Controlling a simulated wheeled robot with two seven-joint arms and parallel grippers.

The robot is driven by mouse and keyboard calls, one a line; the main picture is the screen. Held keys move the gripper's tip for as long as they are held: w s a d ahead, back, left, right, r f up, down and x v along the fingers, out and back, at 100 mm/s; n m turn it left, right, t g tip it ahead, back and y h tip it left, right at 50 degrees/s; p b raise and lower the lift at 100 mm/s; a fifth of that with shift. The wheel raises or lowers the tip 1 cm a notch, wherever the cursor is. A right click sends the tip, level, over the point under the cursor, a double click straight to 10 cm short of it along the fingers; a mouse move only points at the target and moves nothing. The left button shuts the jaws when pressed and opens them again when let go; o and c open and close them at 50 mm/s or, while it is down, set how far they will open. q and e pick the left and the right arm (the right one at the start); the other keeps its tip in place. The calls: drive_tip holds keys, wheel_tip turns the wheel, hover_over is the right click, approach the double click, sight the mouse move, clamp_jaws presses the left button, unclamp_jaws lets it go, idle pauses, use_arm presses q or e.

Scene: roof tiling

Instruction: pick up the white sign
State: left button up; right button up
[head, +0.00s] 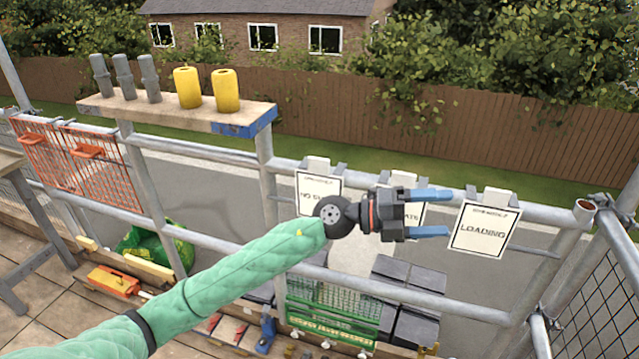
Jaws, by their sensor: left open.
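Three white signs with black borders hang in a row on the upper scaffold rail. The right white sign (483,229) reads "LOADING" and is in full view. The left white sign (318,188) is partly covered by my arm. The middle white sign (413,214) is mostly hidden behind my left gripper (447,213). The left gripper is open and empty, its blue fingers pointing right towards the "LOADING" sign, with the fingertips just left of it in the picture. I cannot tell how far in front of the sign they are. My right gripper is not in view.
Metal scaffold rails (220,246) cross the view. A wooden shelf (180,113) at upper left holds grey tubes and yellow cylinders (227,90). Below are a green crate (330,312), dark tiles (415,325) and an orange tool (113,282). A mesh panel (600,300) closes the right side.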

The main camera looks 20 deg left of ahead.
use_arm(q)
drive_tip(key=w+a+f+m+g+y+p, duration=0.1)
drive_tip(key=w+a+f+m+y, duration=0.15)
drive_tip(key=y, duration=0.35)
drive_tip(key=n+t+y+p, duration=0.2)
drive_tip(key=t+y+p, duration=0.1)
drive_tip(key=y, duration=1.1)
approach(318, 159)
drive_tip(key=f, duration=0.2)
drive_tip(key=shift+w+d+f, duration=0.15)
drive_tip(key=shift+w+f, duration=0.7)
drive_tip(key=shift+f, duration=0.2)
drive_tip(key=shift+w+f+p, duration=0.1)
drive_tip(key=shift+f+p, duration=0.15)
drive_tip(key=shift+p, duration=0.4)
drive_tip(key=p+x, duration=0.2)
drive_tip(key=x, duration=0.1)
drive_tip(key=shift+a, duration=0.2)
drive_tip(key=shift+p+x, duration=0.45)
drive_tip(key=shift+x, duration=0.4)
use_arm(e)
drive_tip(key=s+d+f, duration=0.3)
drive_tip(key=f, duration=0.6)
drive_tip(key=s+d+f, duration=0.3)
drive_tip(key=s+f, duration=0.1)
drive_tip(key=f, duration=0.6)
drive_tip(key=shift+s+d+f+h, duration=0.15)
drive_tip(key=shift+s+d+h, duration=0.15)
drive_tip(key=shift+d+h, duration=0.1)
